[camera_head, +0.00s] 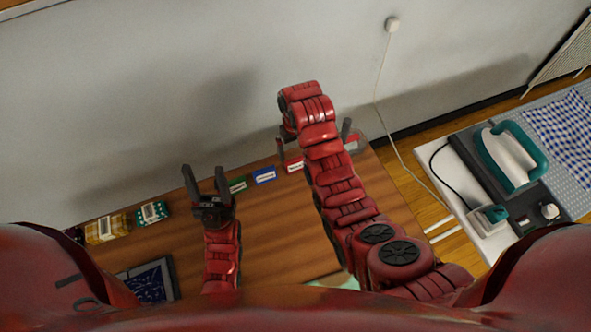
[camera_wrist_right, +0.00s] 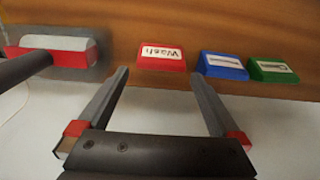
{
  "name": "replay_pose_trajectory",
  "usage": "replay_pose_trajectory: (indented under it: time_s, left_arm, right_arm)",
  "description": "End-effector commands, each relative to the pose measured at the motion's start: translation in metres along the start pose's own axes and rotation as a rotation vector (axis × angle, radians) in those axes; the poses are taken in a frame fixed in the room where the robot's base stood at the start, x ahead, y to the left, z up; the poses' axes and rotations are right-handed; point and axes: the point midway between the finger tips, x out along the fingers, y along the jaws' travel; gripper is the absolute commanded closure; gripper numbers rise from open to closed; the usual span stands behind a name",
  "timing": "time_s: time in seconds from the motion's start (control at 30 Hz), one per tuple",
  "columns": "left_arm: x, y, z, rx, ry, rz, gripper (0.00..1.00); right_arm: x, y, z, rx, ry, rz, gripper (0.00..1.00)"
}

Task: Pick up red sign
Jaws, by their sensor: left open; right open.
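The red sign (camera_head: 294,166) with a white "Wash" label stands near the table's back edge, partly hidden by my right arm in the head view. In the right wrist view the red sign (camera_wrist_right: 161,60) lies just beyond and between the fingertips. My right gripper (camera_wrist_right: 160,76) is open and empty, with a small apparent gap to the sign. In the head view my right gripper (camera_head: 314,140) is at the table's back edge, largely covered by its arm. My left gripper (camera_head: 203,170) is open and empty, left of the green sign.
A blue sign (camera_head: 264,176) and a green sign (camera_head: 237,185) stand beside the red one. A grey-and-red object (camera_wrist_right: 55,52) is on its other side. An iron (camera_head: 510,155) stands on a separate board at right.

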Motion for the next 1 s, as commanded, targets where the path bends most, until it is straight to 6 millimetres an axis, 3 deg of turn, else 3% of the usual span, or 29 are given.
replay_pose_trajectory:
  time_s: [0.03,0.1,0.27,0.6,0.93,1.0]
  left_arm:
    - [-0.008,0.000,0.001,0.000,0.001,0.000,0.45]
    - [-0.008,0.000,0.001,0.000,0.001,0.000,0.45]
    - [0.005,0.000,-0.001,0.000,0.001,0.000,0.45]
    - [0.021,-0.001,-0.004,0.000,0.001,0.000,0.45]
    - [0.021,-0.001,-0.004,0.000,0.001,0.000,0.45]
    - [0.021,-0.001,-0.004,0.000,0.001,0.000,0.45]
  right_arm:
    - [0.011,0.000,0.001,0.000,-0.002,0.000,0.00]
    - [0.015,0.000,0.000,0.000,-0.002,0.000,0.00]
    - [0.021,-0.001,0.001,0.000,-0.003,0.000,0.00]
    - [0.061,-0.002,0.002,0.000,-0.006,0.001,0.00]
    - [0.066,-0.002,0.000,0.000,0.000,0.000,0.00]
    - [0.066,-0.002,0.000,0.000,0.000,0.000,0.11]
